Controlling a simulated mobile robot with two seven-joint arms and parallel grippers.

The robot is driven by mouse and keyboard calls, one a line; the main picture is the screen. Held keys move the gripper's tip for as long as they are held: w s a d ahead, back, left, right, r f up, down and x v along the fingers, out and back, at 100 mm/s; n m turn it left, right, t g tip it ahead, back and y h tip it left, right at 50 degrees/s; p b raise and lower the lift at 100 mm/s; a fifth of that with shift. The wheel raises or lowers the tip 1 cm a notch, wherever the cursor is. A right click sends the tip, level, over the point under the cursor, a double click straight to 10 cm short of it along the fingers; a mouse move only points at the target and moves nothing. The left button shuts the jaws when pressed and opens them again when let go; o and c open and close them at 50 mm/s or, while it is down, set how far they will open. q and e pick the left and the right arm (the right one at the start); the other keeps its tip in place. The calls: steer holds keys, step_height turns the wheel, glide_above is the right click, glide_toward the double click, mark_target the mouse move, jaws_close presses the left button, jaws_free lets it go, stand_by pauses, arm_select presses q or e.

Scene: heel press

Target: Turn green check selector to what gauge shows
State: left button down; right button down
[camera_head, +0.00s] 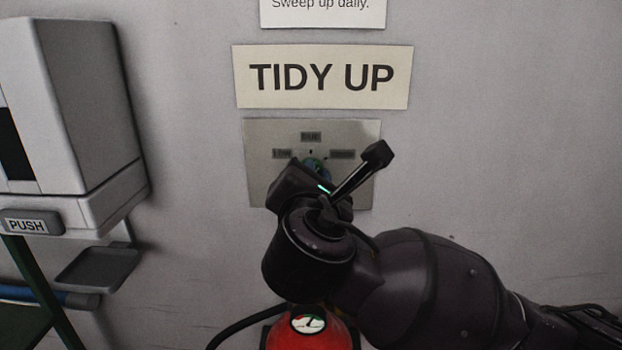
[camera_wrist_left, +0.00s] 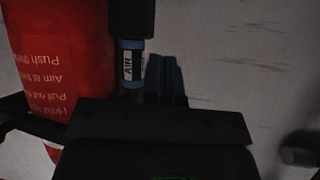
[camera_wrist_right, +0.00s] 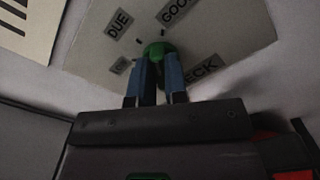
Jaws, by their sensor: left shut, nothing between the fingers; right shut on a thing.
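The green check selector (camera_wrist_right: 160,50) is a round green knob on a pale metal plate (camera_head: 262,165). In the right wrist view the plate carries labels LOW, DUE, GOOD and a partly covered CHECK. My right gripper (camera_wrist_right: 157,70) is shut on the selector; its fingers hide part of it, and I cannot tell where it points. In the head view the gauge (camera_head: 308,324) sits on top of a red extinguisher (camera_head: 285,341), with green and red on its dial; its needle is too small to read surely. My left gripper (camera_wrist_left: 166,65) is shut and empty beside the extinguisher.
A "TIDY UP" sign (camera_head: 322,76) hangs above the plate. A white dispenser (camera_head: 85,110) marked PUSH and a grey tray (camera_head: 98,268) are at the left. A part with a blue band marked AIR (camera_wrist_left: 130,62) is close to my left fingers. The wall at right is bare.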

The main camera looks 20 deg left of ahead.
steer(key=shift+m, duration=1.3)
steer(key=c, duration=1.1)
jaws_free()
steer(key=shift+d, duration=0.1)
steer(key=shift+c, duration=0.2)
steer(key=shift+s, duration=0.15)
steer(key=b+v, duration=0.1)
steer(key=v, duration=0.9)
steer(key=shift+s, duration=0.25)
